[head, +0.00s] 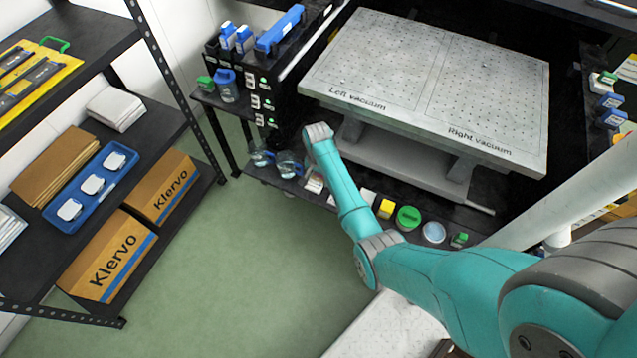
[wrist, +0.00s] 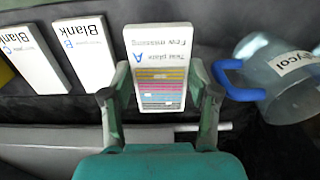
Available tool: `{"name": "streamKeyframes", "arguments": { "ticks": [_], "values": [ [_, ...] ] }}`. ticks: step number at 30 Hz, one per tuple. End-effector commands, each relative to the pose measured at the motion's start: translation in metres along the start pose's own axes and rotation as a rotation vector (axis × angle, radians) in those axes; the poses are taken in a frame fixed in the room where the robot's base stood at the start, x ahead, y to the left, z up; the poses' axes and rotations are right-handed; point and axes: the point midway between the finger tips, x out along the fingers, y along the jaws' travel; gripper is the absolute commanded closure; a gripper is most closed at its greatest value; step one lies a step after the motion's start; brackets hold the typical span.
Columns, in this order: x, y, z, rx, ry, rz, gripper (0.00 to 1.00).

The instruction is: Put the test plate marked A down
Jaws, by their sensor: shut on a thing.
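The test plate marked A (wrist: 158,60) is a white card with coloured stripes, labelled "Test plate" and "Few missing". In the wrist view it sits upside down to the view between the two fingers of my gripper (wrist: 160,95), which is shut on its sides. Plate A lies over the dark shelf; I cannot tell whether it touches the surface. Two white plates, one marked B "Blank" (wrist: 84,50) and one marked C "Blank" (wrist: 33,57), lie on the shelf to its left. In the head view my arm hides most of the gripper.
A clear jug with a blue handle (wrist: 280,78) stands close to the right of plate A in the wrist view. A perforated vacuum table (head: 425,85) is above the low dark shelf. A green round lid (head: 408,217) and other small items line that shelf.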

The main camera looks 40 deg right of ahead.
Motion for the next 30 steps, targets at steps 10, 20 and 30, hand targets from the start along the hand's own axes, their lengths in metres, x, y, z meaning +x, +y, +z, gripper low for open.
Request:
{"name": "streamKeyframes", "arguments": {
  "ticks": [10,20,30],
  "values": [
    [0.038,0.000,0.001,-0.001,-0.001,0.001,0.78],
    [0.040,0.001,0.001,-0.001,-0.001,0.001,0.78],
    [0.040,0.001,0.001,-0.001,-0.001,0.001,0.15]
  ]
}}
